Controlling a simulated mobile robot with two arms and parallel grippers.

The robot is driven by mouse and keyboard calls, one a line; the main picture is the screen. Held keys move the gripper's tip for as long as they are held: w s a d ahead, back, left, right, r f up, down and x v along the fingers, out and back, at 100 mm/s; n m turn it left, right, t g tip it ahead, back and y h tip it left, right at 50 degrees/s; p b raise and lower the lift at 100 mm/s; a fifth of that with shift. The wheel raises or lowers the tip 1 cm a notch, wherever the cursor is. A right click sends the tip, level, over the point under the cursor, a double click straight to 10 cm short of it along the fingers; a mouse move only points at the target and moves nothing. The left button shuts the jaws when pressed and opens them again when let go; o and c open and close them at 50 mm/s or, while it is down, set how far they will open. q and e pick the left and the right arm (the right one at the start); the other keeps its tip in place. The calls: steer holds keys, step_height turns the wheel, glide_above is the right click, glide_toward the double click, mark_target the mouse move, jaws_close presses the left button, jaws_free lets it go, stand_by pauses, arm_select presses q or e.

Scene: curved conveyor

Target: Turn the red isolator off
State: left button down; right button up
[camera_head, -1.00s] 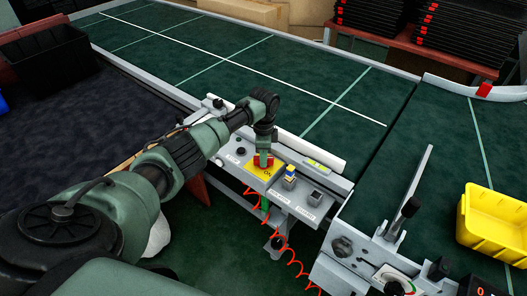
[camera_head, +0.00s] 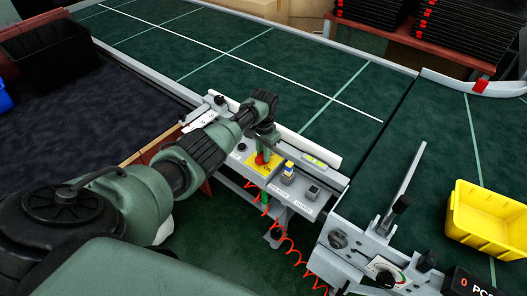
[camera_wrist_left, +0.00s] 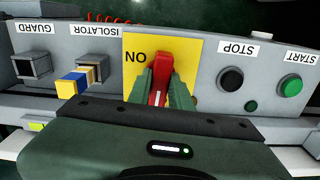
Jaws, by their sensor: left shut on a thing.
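The red isolator (camera_head: 261,158) is a red handle on a yellow plate (camera_head: 250,165) on the grey control panel. In the left wrist view, the red handle (camera_wrist_left: 160,68) stands lengthwise between my fingers, beside the word ON on the yellow plate (camera_wrist_left: 188,47). My left gripper (camera_head: 264,150) reaches down to it, and its green fingers (camera_wrist_left: 162,85) are shut on the handle. The fingers hide part of the handle and plate. My right gripper is out of view.
A black stop button (camera_wrist_left: 230,80) and green start button (camera_wrist_left: 291,85) sit beside the plate. A blue-and-yellow plug (camera_wrist_left: 75,83) is on the other side. A red coiled cable (camera_head: 290,250) hangs below. The conveyor (camera_head: 240,75) lies behind; a yellow bin (camera_head: 485,225) stands right.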

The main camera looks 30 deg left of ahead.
arm_select(q)
steer(key=shift+r+n, duration=0.1)
steer(key=shift+n, duration=0.5)
steer(key=c, duration=1.3)
jaws_free()
step_height(320, 180, up, 8)
steer(key=shift+f+p, duration=0.15)
steer(key=shift+p, duration=0.4)
